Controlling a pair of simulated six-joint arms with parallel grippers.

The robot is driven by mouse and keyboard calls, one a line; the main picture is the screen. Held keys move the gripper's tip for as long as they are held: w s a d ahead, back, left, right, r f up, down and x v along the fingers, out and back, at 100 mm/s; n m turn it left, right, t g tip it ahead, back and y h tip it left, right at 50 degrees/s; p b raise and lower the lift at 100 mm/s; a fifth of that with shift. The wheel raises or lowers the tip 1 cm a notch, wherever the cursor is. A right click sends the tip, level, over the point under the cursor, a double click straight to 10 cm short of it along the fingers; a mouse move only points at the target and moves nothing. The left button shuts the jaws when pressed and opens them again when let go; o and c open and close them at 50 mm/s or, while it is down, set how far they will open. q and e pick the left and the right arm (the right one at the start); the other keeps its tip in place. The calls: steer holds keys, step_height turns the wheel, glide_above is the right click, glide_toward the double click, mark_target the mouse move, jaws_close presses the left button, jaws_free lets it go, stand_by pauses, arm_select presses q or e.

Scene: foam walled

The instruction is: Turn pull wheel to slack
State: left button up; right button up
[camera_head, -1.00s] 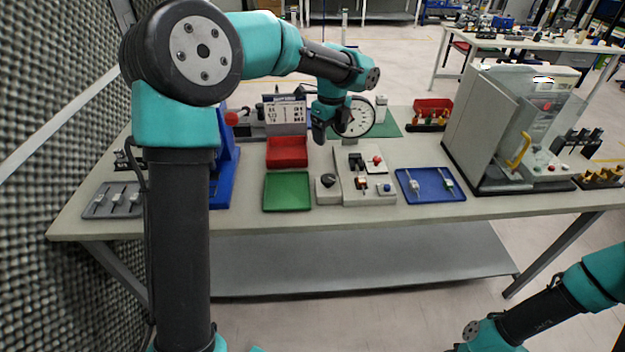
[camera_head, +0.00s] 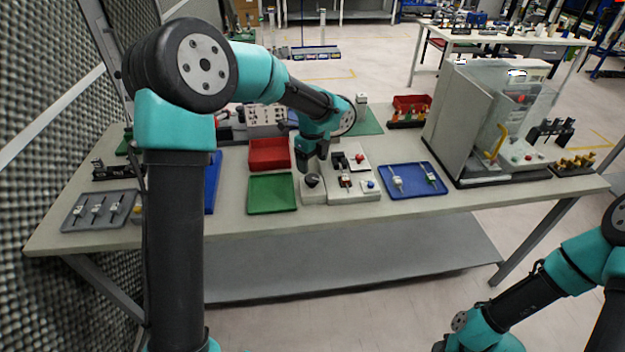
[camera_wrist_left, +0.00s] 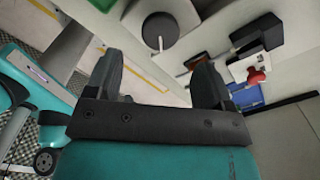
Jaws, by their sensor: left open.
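A round dark knob (camera_head: 312,181), which I take to be the pull wheel, sits on a small pale block beside the control fixture (camera_head: 352,186). In the left wrist view the wheel (camera_wrist_left: 160,30) is a dark disc with a light pointer mark on it, beyond the fingertips. My left gripper (camera_head: 312,160) is above and just behind the wheel in the head view.
A green tray (camera_head: 271,194) and a red bin (camera_head: 269,155) lie left of the wheel. A blue tray (camera_head: 413,190) is to the right of the fixture. A large machine (camera_head: 470,125) stands further right.

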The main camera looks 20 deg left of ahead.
mark_target(313, 178)
arm_select(q)
step_height(313, 178, down, 8)
steer(key=shift+r, duration=0.1)
stand_by(0.4)
steer(key=c, duration=0.9)
